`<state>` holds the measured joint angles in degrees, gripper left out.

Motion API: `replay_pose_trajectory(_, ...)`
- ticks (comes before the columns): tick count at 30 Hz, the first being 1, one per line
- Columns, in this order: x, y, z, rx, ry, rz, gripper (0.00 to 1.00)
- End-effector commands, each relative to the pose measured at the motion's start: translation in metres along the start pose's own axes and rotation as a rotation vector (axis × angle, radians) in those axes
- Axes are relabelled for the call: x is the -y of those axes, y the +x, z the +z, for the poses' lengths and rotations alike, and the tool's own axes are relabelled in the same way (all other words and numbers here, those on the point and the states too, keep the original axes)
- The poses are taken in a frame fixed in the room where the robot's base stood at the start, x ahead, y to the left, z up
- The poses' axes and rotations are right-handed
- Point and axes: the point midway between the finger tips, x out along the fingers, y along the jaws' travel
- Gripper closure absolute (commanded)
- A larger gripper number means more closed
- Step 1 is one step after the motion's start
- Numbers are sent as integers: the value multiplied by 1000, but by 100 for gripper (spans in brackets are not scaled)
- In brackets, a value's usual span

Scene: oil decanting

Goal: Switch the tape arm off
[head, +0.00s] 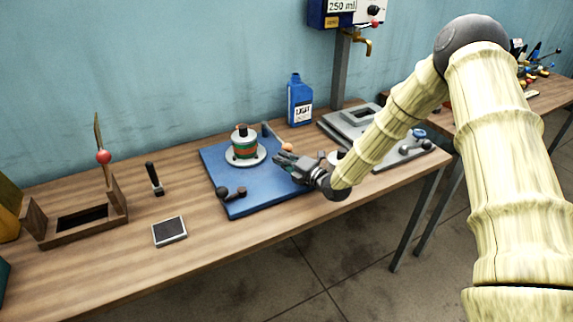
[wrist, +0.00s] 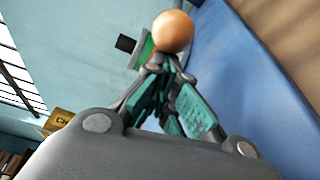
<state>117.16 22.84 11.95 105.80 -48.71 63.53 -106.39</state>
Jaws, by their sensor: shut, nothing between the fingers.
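A grey arm with an orange ball end (head: 287,147), which looks like the tape arm, stands at the back right of the blue base plate (head: 225,206). The ball also shows large in the wrist view (wrist: 172,31), just past my fingertips. My gripper (head: 279,159) is shut and empty, low over the right side of the plate, close to the ball in front of it. In the wrist view my fingers (wrist: 165,68) meet just below the ball; I cannot tell whether they touch it. A green and red banded canister (head: 245,149) stands on a white disc on the plate.
A small dark lever with a ball (head: 234,192) sits at the plate's front left. A blue bottle (head: 299,102) and a grey scale-like unit (head: 352,120) stand behind. A wooden frame (head: 75,218) and a dark square pad (head: 169,231) lie left on the bench.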

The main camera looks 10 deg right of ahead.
Motion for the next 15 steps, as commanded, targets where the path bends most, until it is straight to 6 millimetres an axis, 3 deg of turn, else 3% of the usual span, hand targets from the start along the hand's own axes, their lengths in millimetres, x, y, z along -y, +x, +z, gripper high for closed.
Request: replay_pose_trajectory(15, 3, -8, 21, 7, -1, 0, 100)
